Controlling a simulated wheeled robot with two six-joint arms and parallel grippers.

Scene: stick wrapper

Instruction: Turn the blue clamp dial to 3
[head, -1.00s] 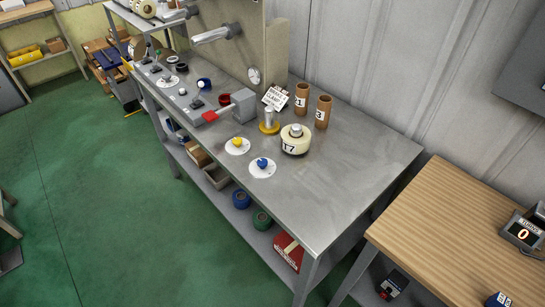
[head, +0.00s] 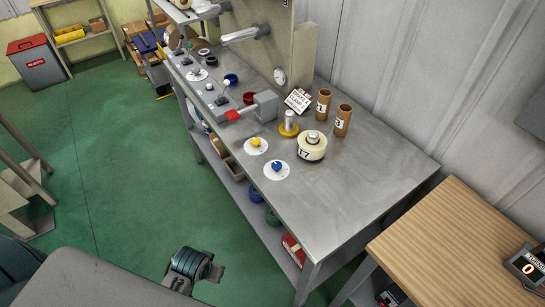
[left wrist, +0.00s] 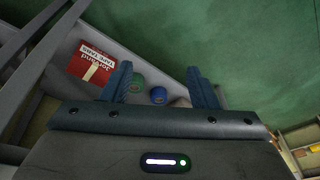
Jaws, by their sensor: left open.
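The blue clamp dial (head: 277,167) is a small blue knob on a white round plate (head: 270,174) near the front edge of the grey metal bench. Its markings are too small to read. A yellow dial (head: 255,142) on a similar white plate sits just left of and behind it. My left gripper (left wrist: 163,80) is open and empty in the left wrist view, its two fingers pointing toward the bench's lower shelf. The dial is not in that view. My left arm (head: 190,262) shows low in the head view, over the floor and apart from the bench. My right gripper is not in view.
A cream roll marked 17 (head: 311,148), a yellow-based post (head: 289,125) and two brown tubes (head: 323,104) stand behind the dials. The lower shelf holds a red box (left wrist: 94,62). A wooden table (head: 440,235) stands right.

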